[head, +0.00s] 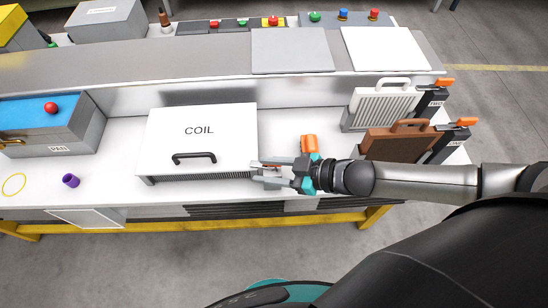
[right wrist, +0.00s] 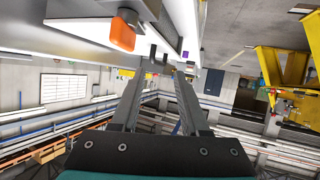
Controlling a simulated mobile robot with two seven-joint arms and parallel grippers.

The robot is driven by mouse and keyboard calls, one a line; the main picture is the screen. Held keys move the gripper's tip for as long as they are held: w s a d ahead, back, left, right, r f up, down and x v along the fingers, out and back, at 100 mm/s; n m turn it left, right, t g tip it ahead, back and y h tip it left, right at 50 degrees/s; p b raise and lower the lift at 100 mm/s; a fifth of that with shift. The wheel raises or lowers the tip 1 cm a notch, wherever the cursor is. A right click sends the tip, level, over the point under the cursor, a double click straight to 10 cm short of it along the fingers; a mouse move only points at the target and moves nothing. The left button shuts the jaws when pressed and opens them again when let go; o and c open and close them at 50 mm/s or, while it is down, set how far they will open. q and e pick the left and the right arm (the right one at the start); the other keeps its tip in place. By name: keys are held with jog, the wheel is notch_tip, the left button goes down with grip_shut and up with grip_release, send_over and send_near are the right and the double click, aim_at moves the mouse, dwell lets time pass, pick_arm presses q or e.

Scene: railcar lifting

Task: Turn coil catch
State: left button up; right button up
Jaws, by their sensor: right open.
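The white box marked COIL (head: 200,130) stands on the bench, with a black handle (head: 194,158) on its front part. An orange piece (head: 309,144) stands on the bench just right of the box; it also shows in the right wrist view (right wrist: 124,31). My right gripper (head: 256,172) is open at the box's front right corner, its fingers pointing left. In the right wrist view a small dark grey bracket (right wrist: 158,53) shows beyond the fingertips; I cannot tell whether they touch it. The catch is not clearly seen in the head view. My left gripper is not in view.
A white filter unit (head: 382,106) and a brown one (head: 400,141) stand at the right, beside upright holders with orange tops. A blue-topped box marked PAN (head: 50,122) and a purple cup (head: 70,180) are at the left. The bench behind the orange piece is clear.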

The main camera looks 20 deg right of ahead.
jog(key=s+d+r+n+g+y, duration=0.1)
jog(key=s+d+r+g+y, duration=0.15)
jog(key=d, duration=1.25)
jog(key=shift+t+h, duration=0.25)
jog(key=shift+h, duration=0.2)
jog(key=x, duration=1.5)
grip_shut()
